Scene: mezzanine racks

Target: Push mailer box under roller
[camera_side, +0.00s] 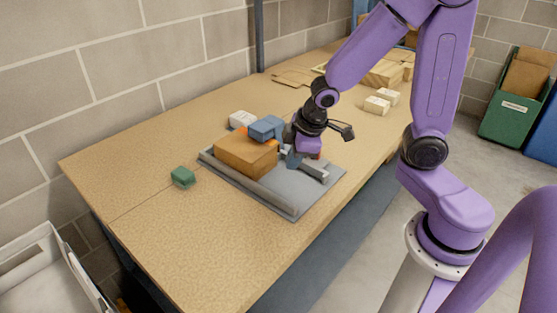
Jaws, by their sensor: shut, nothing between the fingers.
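The brown mailer box (243,157) lies on a grey base plate (292,203), toward its left side and along the raised front-left edge. A blue block-like housing (266,127) stands at the box's far right end and partly overlaps it in the picture; a bit of orange shows below it. I cannot make out the roller clearly, nor whether the box touches it. My gripper (293,160) is shut and low over the plate, just right of the box and housing. Its fingertips are small and partly hidden, and I cannot tell whether they touch the box. A short grey bar (314,172) lies beside it.
A green block (183,177) sits on the table (150,220) left of the plate. White blocks (241,119) stand behind the housing, and more (377,105) lie farther back. Flat cardboard and wooden pieces (383,74) are at the far end. The front left of the table is clear.

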